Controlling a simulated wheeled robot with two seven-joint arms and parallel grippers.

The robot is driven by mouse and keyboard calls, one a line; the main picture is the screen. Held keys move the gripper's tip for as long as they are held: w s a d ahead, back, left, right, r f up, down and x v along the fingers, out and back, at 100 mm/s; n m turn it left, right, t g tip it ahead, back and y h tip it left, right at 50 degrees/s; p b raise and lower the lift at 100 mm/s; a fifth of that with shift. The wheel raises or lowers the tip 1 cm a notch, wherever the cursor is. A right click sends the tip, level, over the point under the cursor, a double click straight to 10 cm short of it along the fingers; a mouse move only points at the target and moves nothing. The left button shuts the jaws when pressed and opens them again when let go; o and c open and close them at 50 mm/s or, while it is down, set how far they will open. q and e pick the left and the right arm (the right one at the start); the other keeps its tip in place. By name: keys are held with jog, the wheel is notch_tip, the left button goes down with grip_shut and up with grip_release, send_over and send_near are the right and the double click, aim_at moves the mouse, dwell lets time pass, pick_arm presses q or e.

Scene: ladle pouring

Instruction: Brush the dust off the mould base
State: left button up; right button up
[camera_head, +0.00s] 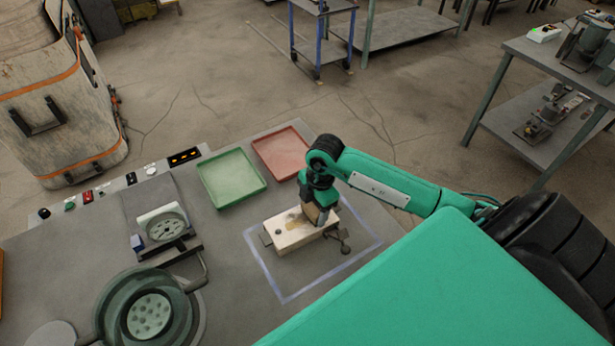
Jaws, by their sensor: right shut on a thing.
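The mould base (287,236) is a pale, block-shaped piece lying inside a light-outlined rectangle on the grey worktop. A brownish dusty patch (294,217) shows on its top. My right gripper (319,205) comes in from the right and points down over the right end of the mould base. It is shut on a small tan thing, seemingly the brush (318,215), whose lower end is at or just above the block's top; I cannot tell if it touches. The fingers are small and partly hidden. My left gripper is not in view.
A green tray (231,200) and a red tray (256,147) lie behind the mould base. A dial device (163,224) and a round dark green machine (148,316) stand to the left. A small dark knobbed part (345,249) sits at the block's right.

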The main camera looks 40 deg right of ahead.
jog(key=shift+d, duration=0.95)
jog(key=shift+w, duration=0.4)
jog(key=shift+w+a+f+p, duration=0.1)
jog(key=shift+a+p, duration=0.15)
jog(key=shift+a, duration=1.25)
jog(key=shift+w+a+f+p, duration=0.1)
jog(key=shift+a+f+p, duration=0.1)
jog(key=shift+a, duration=1.25)
jog(key=shift+w+a+f+p, duration=0.1)
jog(key=shift+a+p, duration=0.15)
jog(key=shift+a, duration=1.8)
jog(key=shift+c, duration=0.7)
jog(key=shift+w, duration=0.4)
jog(key=shift+w+d+r+p, duration=0.1)
jog(key=shift+d+p, duration=0.2)
jog(key=shift+d, duration=1.2)
jog(key=shift+s+d, duration=0.15)
jog(key=shift+d, duration=0.85)
jog(key=shift+s+d, duration=0.15)
jog(key=shift+d, duration=0.8)
jog(key=shift+s+d+p, duration=0.15)
jog(key=shift+d+p, duration=0.15)
jog(key=shift+d, duration=1.35)
jog(key=shift+r, duration=0.1)
jog(key=shift+r+p, duration=2.35)
jog(key=shift+r, duration=0.6)
